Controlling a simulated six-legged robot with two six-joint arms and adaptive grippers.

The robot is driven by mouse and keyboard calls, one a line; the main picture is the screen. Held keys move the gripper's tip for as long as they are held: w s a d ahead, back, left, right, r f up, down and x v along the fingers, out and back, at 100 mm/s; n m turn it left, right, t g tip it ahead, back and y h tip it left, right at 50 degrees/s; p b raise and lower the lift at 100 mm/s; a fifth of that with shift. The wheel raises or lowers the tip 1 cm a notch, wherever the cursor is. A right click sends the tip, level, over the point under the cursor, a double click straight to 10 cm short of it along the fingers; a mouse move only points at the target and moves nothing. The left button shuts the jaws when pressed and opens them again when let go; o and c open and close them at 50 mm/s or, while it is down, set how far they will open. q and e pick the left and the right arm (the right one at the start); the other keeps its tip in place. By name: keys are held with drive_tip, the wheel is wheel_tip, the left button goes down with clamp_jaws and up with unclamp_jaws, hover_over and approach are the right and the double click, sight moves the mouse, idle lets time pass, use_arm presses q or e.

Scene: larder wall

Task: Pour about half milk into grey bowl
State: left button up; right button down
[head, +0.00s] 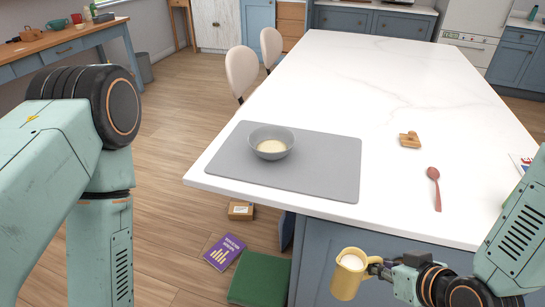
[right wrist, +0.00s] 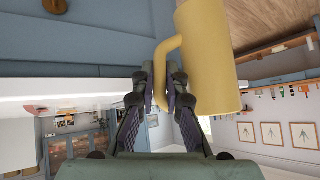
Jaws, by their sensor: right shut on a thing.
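The grey bowl (head: 282,140) stands upright on a grey mat (head: 315,173) on the white-topped island, with something pale cream inside it. My right gripper (head: 377,268) is shut on the handle of a yellow mug (head: 345,284) with white milk in it. The mug is about upright, in front of the island's near edge, apart from the bowl. In the right wrist view the yellow mug (right wrist: 209,60) is at the upper right, its handle between the fingers of the right gripper (right wrist: 160,88). My left arm shows at the left, but its gripper is out of view.
A red spoon (head: 435,186) and a small wooden piece (head: 409,140) lie on the island top (head: 380,85), right of the mat. Two pale chairs (head: 242,70) stand along its left side. A purple book (head: 223,252), a small box (head: 241,211) and a green item (head: 260,278) are on the floor.

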wheel_tip(320, 180, down, 9)
drive_tip(key=b, duration=0.8)
drive_tip(key=shift+s+a, duration=0.2)
drive_tip(key=shift+a, duration=0.05)
drive_tip(key=shift+s+d, duration=0.1)
drive_tip(key=shift+d, duration=0.05)
